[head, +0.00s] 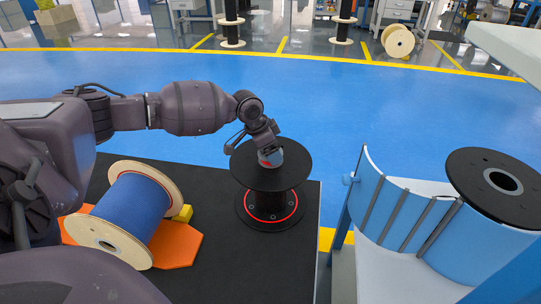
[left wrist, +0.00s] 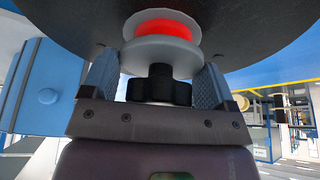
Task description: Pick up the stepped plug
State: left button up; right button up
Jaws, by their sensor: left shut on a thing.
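The stepped plug (head: 271,159) is a grey round piece with a red part, at the centre of the black spool's (head: 248,177) top flange. In the left wrist view the plug (left wrist: 160,52) shows grey discs, a glowing red band and a dark stem. The black flange (left wrist: 250,25) is right behind it. My left gripper (head: 267,151) comes down over the spool and is shut on the plug. Its fingers (left wrist: 157,82) lie on both sides of the grey disc. I cannot tell whether the plug is seated in the spool or clear of it. My right gripper is not in view.
The spool stands on a dark platform (head: 225,270). A wooden-flanged blue cable reel (head: 130,215) lies on an orange base (head: 178,243) to the left. A blue and white machine (head: 400,215) with a black disc (head: 465,165) stands to the right. Blue floor (head: 330,95) beyond is clear.

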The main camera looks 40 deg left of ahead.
pick_arm(q)
jog(key=shift+c, duration=0.5)
jog(key=shift+r, duration=0.3)
notch_tip(320, 180, up, 19)
jog(key=p, duration=0.5)
jog(key=shift+r, duration=0.2)
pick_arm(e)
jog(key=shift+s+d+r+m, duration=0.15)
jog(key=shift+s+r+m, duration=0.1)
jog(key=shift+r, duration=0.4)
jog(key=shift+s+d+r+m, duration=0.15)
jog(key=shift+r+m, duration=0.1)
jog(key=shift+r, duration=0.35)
